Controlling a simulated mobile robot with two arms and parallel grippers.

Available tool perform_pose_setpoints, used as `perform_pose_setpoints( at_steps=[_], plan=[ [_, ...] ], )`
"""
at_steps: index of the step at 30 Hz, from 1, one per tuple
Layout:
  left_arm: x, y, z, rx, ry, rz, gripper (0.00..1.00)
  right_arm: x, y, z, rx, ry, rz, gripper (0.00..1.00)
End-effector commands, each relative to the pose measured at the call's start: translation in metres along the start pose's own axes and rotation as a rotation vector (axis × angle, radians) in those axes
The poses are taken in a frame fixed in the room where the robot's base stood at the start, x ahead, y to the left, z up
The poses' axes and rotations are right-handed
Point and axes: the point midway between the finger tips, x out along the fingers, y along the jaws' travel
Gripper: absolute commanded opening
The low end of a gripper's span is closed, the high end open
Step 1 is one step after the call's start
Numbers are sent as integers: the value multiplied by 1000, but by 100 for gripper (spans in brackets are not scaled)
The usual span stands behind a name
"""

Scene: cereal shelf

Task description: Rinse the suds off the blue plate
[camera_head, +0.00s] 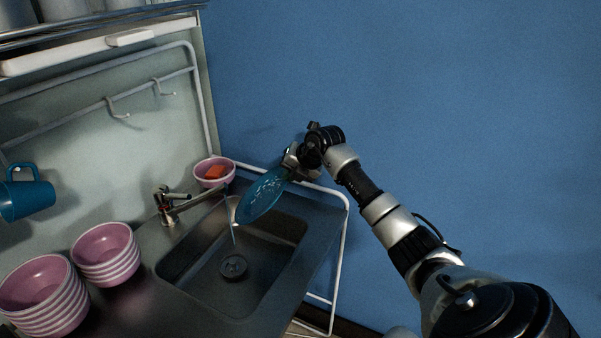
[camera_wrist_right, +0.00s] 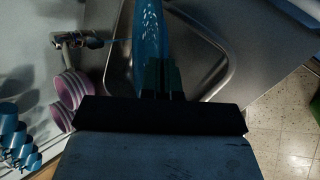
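The blue plate (camera_head: 263,195) is tilted above the far right part of the sink, with white suds marks on its face. My right gripper (camera_head: 291,166) is shut on the plate's upper right edge. The plate (camera_wrist_right: 150,30) also shows in the right wrist view, edge-on between the fingers (camera_wrist_right: 161,80). The faucet (camera_head: 172,203) stands at the sink's left side, and a thin stream of water (camera_head: 232,220) falls from its spout beside the plate's left edge. I cannot tell whether the water touches the plate. The sink basin (camera_head: 205,262) is below. My left gripper is not in view.
A pink bowl (camera_head: 214,172) with an orange item (camera_head: 215,172) stands behind the faucet. Stacks of pink bowls (camera_head: 106,254) (camera_head: 45,295) stand on the counter at the left. A blue mug (camera_head: 27,195) hangs at the far left. A white rail (camera_head: 343,250) borders the counter's right side.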

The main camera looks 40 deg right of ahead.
Motion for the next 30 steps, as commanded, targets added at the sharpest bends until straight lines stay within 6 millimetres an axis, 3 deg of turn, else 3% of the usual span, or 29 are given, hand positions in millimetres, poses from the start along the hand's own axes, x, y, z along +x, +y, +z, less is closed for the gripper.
perform_pose_setpoints(
  at_steps=[18,30],
  plan=[
    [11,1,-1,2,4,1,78,42,44,-14,-1,-1,5,0],
    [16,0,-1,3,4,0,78,60,61,-20,-1,-2,4,0]
  ],
)
